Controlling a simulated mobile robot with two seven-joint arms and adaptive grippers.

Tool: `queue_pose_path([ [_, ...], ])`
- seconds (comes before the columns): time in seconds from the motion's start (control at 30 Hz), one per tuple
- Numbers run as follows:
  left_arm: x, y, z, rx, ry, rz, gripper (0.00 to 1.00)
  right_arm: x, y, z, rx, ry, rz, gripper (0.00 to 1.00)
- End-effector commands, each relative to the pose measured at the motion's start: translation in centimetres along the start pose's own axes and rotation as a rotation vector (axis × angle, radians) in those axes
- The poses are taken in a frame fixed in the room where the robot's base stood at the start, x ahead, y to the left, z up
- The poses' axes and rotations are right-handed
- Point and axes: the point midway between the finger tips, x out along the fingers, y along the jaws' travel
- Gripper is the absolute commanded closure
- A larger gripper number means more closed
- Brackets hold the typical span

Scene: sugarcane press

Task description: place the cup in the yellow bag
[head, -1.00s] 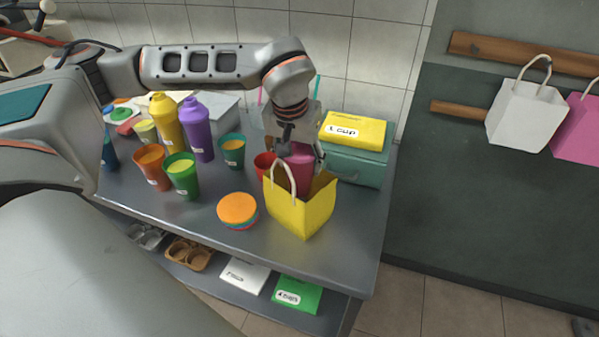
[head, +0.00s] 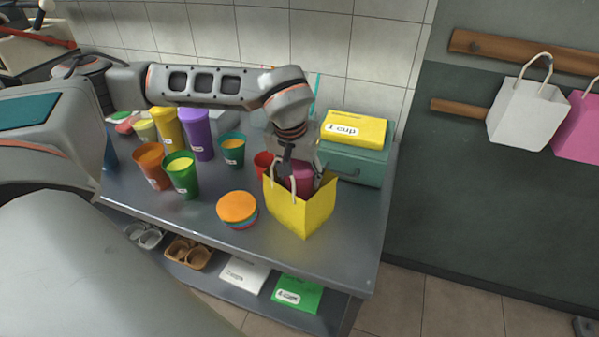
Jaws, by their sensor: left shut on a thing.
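The yellow bag (head: 303,212) stands open and upright on the metal table, with its white handles raised. My left gripper (head: 300,168) is at the bag's mouth, pointing down. It is shut on a dark pink cup (head: 301,182). The cup's lower part is hidden behind the bag's front wall, so it is at least partly inside the bag's opening. I cannot tell whether the cup touches the bag's bottom. My right gripper is not in view.
Orange (head: 152,164), green (head: 182,176) and teal (head: 232,150) cups stand left of the bag. Stacked round lids (head: 237,209) lie just left of it. A red cup (head: 264,163) and a teal box (head: 354,164) stand close behind. The front table edge is clear.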

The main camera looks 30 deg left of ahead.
Motion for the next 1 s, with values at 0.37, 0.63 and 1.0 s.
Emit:
queue_pose_path([
  [0.37, 0.0, 0.0, 0.0, 0.001, 0.001, 0.000, 0.31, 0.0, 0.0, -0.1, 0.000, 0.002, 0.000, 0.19],
  [0.63, -1.2, 0.0, -0.4, 0.001, 0.004, 0.001, 0.31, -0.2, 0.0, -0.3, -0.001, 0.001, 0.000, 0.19],
  [1.0, -8.6, 0.0, -0.5, 0.000, 0.006, 0.002, 0.31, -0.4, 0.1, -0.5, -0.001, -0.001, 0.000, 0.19],
])
